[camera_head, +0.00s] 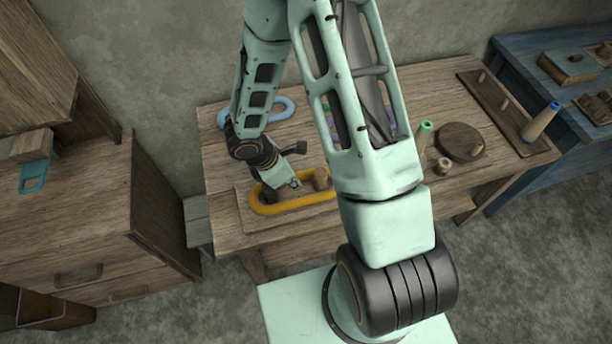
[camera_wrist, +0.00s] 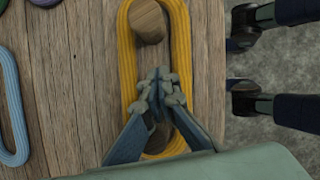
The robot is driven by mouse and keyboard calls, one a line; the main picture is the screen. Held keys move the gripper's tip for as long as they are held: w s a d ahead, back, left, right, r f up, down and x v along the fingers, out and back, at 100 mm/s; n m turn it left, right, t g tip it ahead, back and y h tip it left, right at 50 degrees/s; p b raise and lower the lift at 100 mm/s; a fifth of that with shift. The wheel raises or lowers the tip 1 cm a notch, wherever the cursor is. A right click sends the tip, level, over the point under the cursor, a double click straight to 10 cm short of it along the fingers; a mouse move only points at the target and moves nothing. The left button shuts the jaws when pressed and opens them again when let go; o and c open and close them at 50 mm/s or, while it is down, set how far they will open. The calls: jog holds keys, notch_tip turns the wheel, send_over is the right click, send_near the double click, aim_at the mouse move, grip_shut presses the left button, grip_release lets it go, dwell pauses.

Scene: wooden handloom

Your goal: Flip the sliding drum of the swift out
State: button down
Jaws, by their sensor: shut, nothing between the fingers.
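The swift's wooden board (camera_head: 247,222) lies along the table's front left part. A yellow skein loop (camera_head: 300,203) runs around its two wooden drums. The right drum (camera_head: 322,178) stands inside the loop; it also shows at the top of the wrist view (camera_wrist: 147,22). The other drum (camera_head: 268,195) is at the loop's left end, partly hidden; in the wrist view my fingers cover most of it. I cannot tell which drum slides. My gripper (camera_wrist: 162,85) is shut and empty, over the loop between the drums. I cannot tell whether it touches anything.
A blue skein (camera_head: 283,107) lies behind the swift on the table (camera_head: 225,157). Right of my arm are a green-topped cone (camera_head: 425,132), a round wooden disc (camera_head: 460,140) and a pegged board (camera_head: 500,105). A wooden cabinet (camera_head: 75,235) stands at left, a blue table (camera_head: 525,50) at right.

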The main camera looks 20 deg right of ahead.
aim_at(321, 174)
jog(key=shift+w+d+r+p, duration=0.1)
jog(key=shift+w+d+p, duration=0.1)
jog(key=shift+d, duration=0.7)
jog(key=shift+w+d+r+p, duration=0.1)
jog(key=shift+w+d, duration=0.05)
jog(key=shift+d, duration=0.75)
jog(key=d+b, duration=0.1)
jog(key=d, duration=0.3)
jog(key=shift+d+b, duration=0.2)
jog(key=shift+b, duration=0.15)
jog(key=shift+d, duration=0.1)
jog(key=shift+a, duration=0.3)
jog(key=a, duration=0.2)
jog(key=a+r, duration=0.1)
jog(key=a, duration=0.1)
jog(key=shift+s+a, duration=0.1)
jog(key=shift+s, duration=0.25)
jog(key=p+v, duration=0.1)
jog(key=v, duration=0.8)
